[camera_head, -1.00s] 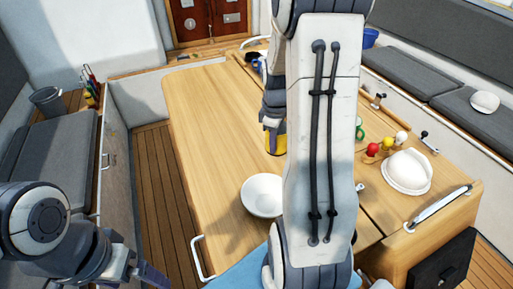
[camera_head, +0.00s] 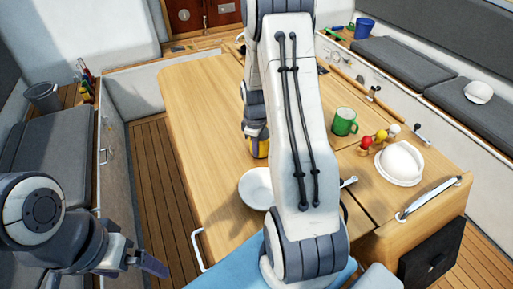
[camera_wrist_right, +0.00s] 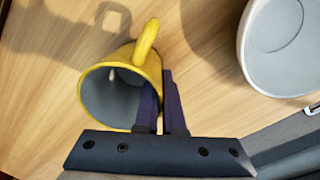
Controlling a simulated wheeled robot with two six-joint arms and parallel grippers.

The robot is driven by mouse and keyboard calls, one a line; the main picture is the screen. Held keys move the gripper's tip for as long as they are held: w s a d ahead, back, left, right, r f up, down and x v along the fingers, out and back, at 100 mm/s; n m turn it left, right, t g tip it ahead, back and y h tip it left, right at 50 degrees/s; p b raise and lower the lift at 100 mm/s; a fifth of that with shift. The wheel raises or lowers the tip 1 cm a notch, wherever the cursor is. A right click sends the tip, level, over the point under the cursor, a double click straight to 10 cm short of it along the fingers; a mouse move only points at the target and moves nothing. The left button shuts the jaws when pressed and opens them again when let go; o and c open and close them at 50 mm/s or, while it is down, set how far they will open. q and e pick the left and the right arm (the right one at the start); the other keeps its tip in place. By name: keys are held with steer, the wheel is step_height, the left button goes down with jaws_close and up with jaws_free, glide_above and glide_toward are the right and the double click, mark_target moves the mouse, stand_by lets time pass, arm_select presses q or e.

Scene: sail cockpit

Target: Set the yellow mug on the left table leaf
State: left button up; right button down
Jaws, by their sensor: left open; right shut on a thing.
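The yellow mug (camera_head: 257,147) is at my right gripper over the left table leaf (camera_head: 195,110), mostly hidden behind my right arm in the head view. In the right wrist view the yellow mug (camera_wrist_right: 120,82) shows its open mouth and grey inside, with its handle pointing up. My right gripper (camera_wrist_right: 167,90) is shut on its wall, one finger inside the mouth and one outside. The mug's shadow lies on the wood beside it; I cannot tell whether its base touches. My left gripper (camera_head: 150,265) is open and empty, low at the left, away from the table.
A white bowl (camera_head: 255,190) stands on the left leaf near the mug; it also shows in the right wrist view (camera_wrist_right: 280,45). A green mug (camera_head: 343,121), red and yellow-topped pieces and a white bowl-like dish (camera_head: 401,163) are to the right. The leaf's far left part is clear.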

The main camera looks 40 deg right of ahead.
steer(key=c, duration=1)
jaws_free()
steer(key=shift+f, duration=0.1)
steer(key=shift+r, duration=0.55)
steer(key=r, duration=0.3)
steer(key=r+b, duration=0.1)
steer(key=r, duration=0.7)
steer(key=shift+a+r, duration=0.1)
steer(key=shift+a, duration=0.15)
